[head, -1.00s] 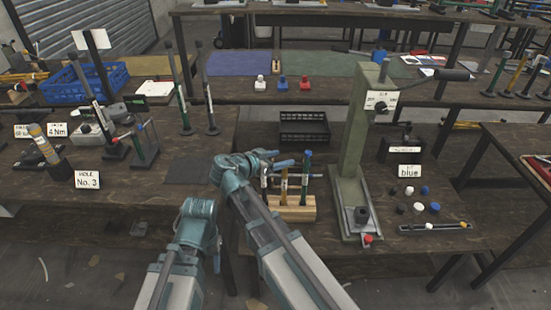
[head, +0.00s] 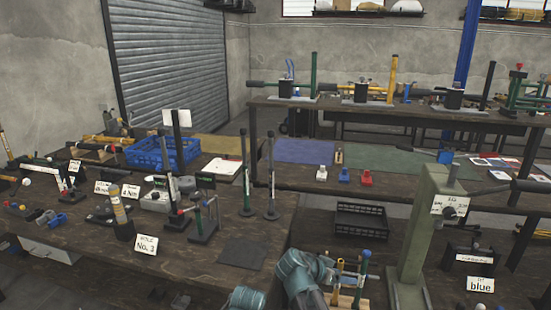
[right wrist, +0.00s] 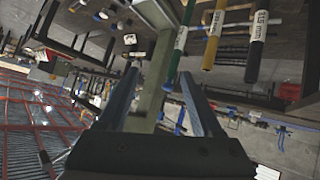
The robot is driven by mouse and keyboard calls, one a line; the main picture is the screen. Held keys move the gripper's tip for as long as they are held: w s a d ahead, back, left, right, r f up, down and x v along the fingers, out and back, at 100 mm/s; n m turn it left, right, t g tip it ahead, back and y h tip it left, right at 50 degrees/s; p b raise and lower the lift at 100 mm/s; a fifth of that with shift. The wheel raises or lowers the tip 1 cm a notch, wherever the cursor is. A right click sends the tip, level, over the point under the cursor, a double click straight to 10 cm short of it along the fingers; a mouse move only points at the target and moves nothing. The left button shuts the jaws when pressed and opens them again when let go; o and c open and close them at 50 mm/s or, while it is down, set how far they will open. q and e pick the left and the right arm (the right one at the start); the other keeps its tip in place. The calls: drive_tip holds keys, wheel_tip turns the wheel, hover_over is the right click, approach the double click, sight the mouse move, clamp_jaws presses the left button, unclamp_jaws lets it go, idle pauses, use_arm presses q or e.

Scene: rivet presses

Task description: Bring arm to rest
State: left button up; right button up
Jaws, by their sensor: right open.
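My right arm's teal joint (head: 302,272) shows at the bottom middle of the head view, beside a tool rack at the bench's front edge. Its gripper is hard to make out there. In the right wrist view my right gripper (right wrist: 158,74) has its two fingers well apart with nothing held between them.
The green press column (head: 425,225) stands right of my arm. A black crate (head: 360,221) is behind it. A dark flat pad (head: 242,257) lies to the left. Two upright levers (head: 270,180) and a blue basket (head: 162,155) stand farther back. A "No. 3" sign (head: 146,243) stands front left.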

drive_tip(key=s+a+f+n+g+y, duration=0.45)
drive_tip(key=s+f+n+y, duration=0.45)
drive_tip(key=s, duration=0.3)
use_arm(q)
wheel_tip(320, 180, up, 10)
drive_tip(key=p, duration=1)
use_arm(e)
drive_tip(key=s+a+r+n, duration=0.4)
drive_tip(key=s+a+r, duration=0.2)
drive_tip(key=a+r, duration=0.4)
drive_tip(key=shift+s+a+n, duration=0.25)
drive_tip(key=shift+a+n, duration=0.05)
drive_tip(key=shift+a, duration=0.6)
drive_tip(key=shift+g, duration=0.25)
use_arm(q)
drive_tip(key=shift+d, duration=0.1)
use_arm(e)
drive_tip(key=shift+d, duration=0.1)
